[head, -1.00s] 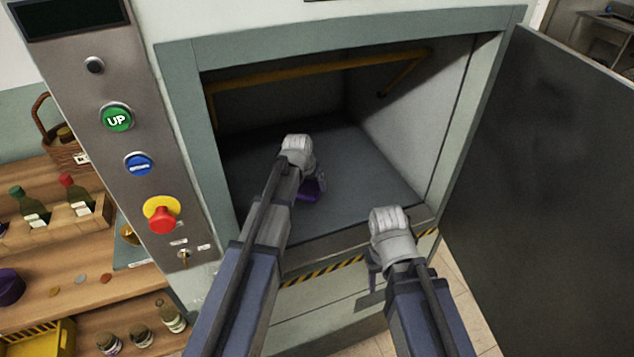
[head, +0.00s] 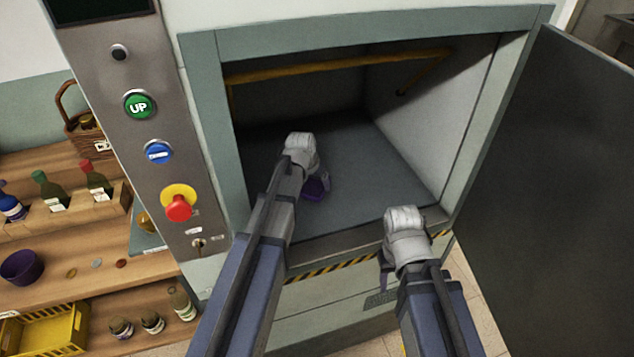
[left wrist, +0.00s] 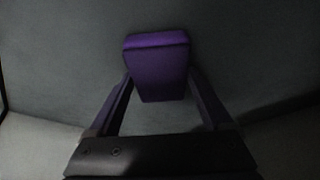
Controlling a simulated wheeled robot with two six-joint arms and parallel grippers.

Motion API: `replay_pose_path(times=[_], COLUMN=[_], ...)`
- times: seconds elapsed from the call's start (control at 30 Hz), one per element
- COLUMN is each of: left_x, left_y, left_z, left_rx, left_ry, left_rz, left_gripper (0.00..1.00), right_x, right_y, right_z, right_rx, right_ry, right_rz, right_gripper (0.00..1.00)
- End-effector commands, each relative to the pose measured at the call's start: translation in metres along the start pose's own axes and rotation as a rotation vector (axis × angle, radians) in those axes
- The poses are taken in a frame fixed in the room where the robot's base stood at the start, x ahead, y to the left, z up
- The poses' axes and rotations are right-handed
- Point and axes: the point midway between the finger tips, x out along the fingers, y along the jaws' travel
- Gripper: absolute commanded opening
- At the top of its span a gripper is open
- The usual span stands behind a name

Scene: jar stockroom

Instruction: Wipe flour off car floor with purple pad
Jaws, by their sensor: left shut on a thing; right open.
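The purple pad (left wrist: 157,70) is held between the fingers of my left gripper (left wrist: 158,85) in the left wrist view. In the head view the pad (head: 314,189) shows partly from behind my left gripper (head: 318,180), inside the lift car and low over its grey floor (head: 380,165). I cannot tell whether the pad touches the floor. No flour is clearly visible on the floor; my left arm hides part of it. My right gripper (head: 388,272) is open and empty, outside the car by its front sill.
A yellow rail (head: 330,68) runs around the car's inside walls. The car door (head: 545,190) stands open at right. A control panel (head: 165,150) with buttons is at left, beside shelves with bottles and a purple bowl (head: 22,266). A black-yellow striped edge (head: 325,268) marks the sill.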

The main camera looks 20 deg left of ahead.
Motion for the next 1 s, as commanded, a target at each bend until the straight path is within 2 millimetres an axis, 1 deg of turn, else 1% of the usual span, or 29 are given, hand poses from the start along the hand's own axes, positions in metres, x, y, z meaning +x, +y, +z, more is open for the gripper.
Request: replay_pose_path(times=[0.03, 0.17, 0.7, 0.8, 1.0], left_x=[0.000, -0.006, -0.053, -0.057, -0.055], left_y=[-0.002, -0.002, -0.001, -0.001, 0.000], left_z=[0.003, 0.001, -0.021, -0.023, -0.022], left_rx=[0.000, 0.000, 0.000, 0.000, 0.000], left_ry=[-0.008, -0.009, -0.004, -0.003, -0.003], left_rz=[-0.004, -0.004, -0.002, -0.002, -0.002], left_gripper=[0.39, 0.39, 0.39, 0.39, 0.39], right_x=[0.000, -0.006, -0.057, -0.061, -0.059], right_y=[0.000, 0.001, 0.005, 0.006, 0.006], right_z=[0.000, 0.000, 0.003, 0.004, 0.004], right_rx=[0.000, 0.000, 0.000, 0.000, 0.000], right_ry=[0.000, 0.000, 0.000, 0.000, 0.000], right_rz=[0.000, 0.000, 0.000, 0.000, 0.000], right_gripper=[0.50, 0.50, 0.50, 0.50, 0.50])
